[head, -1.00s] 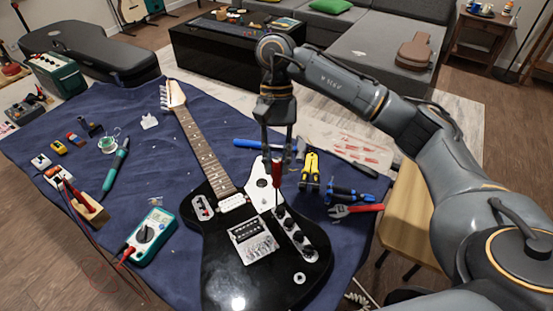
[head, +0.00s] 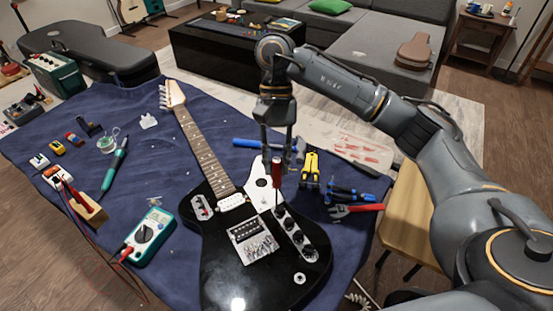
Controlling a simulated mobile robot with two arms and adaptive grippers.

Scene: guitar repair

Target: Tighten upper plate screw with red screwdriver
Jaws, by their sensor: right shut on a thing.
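A black electric guitar (head: 218,268) lies face up on a blue cloth, its neck pointing to the upper left. A white plate (head: 258,171) sits on the upper right of its body, beside a row of black knobs. My right gripper (head: 277,158) is shut on the red screwdriver (head: 277,174) and holds it upright above the plate. The screwdriver's shaft points down at the plate's lower right area, close to the knobs. The screw is too small to make out, and I cannot tell whether the tip touches it. My left gripper is not in view.
Yellow-handled pliers (head: 311,168), blue-handled pliers (head: 349,194) and a red-handled wrench (head: 357,209) lie right of the guitar. A teal multimeter (head: 148,237) and a soldering iron (head: 115,168) lie left on the blue cloth (head: 65,125).

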